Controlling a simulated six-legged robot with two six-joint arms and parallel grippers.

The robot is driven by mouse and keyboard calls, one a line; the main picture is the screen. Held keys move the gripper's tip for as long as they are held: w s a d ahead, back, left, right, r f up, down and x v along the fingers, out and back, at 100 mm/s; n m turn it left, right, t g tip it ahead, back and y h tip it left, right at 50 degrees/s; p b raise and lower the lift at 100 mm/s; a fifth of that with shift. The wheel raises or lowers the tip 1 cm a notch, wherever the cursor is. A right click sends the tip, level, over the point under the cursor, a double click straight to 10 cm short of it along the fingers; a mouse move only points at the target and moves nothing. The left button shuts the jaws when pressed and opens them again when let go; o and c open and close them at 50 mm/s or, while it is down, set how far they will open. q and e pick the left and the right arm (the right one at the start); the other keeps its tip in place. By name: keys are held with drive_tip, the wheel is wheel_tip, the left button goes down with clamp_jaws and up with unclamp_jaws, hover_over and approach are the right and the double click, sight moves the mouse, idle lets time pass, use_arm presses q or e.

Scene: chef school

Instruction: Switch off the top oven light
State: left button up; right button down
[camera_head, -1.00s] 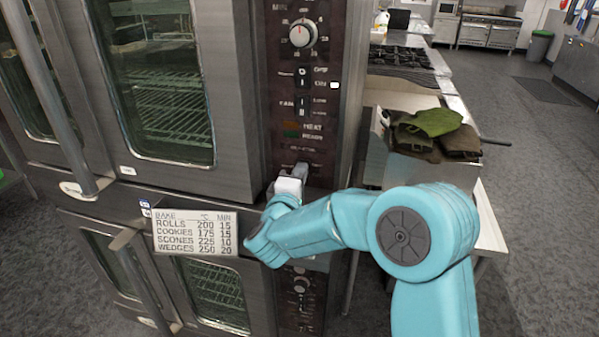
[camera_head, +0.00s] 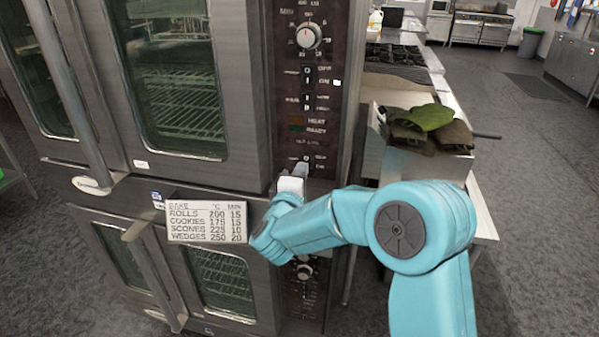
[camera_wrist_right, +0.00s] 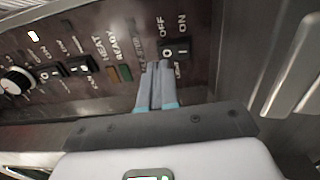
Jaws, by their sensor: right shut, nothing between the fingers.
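The top oven (camera_head: 240,110) has a dark control panel on its right side. At the panel's lower end is a small black rocker switch (camera_head: 306,159), partly behind my right gripper (camera_head: 301,172). In the right wrist view the switch (camera_wrist_right: 174,51) shows an O on one half, with OFF and ON printed beside it. My right gripper (camera_wrist_right: 157,68) is shut and empty, its tips just short of the switch in that picture. I cannot tell whether they touch the panel. Which half of the switch is pressed is unclear. My left gripper is out of view.
Higher on the panel are a round knob (camera_head: 309,36), two more rocker switches (camera_head: 308,76) and indicator windows. A baking-times card (camera_head: 208,222) hangs below the top oven door. A steel counter with green and brown oven mitts (camera_head: 425,122) stands at right.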

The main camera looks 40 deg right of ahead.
drive_tip(key=shift+b+v, duration=0.3)
drive_tip(key=shift+v, duration=0.65)
drive_tip(key=r+b+v, duration=0.1)
drive_tip(key=v, duration=0.6)
drive_tip(key=shift+s+a, duration=0.2)
drive_tip(key=shift+a, duration=0.05)
drive_tip(key=shift+w, duration=0.1)
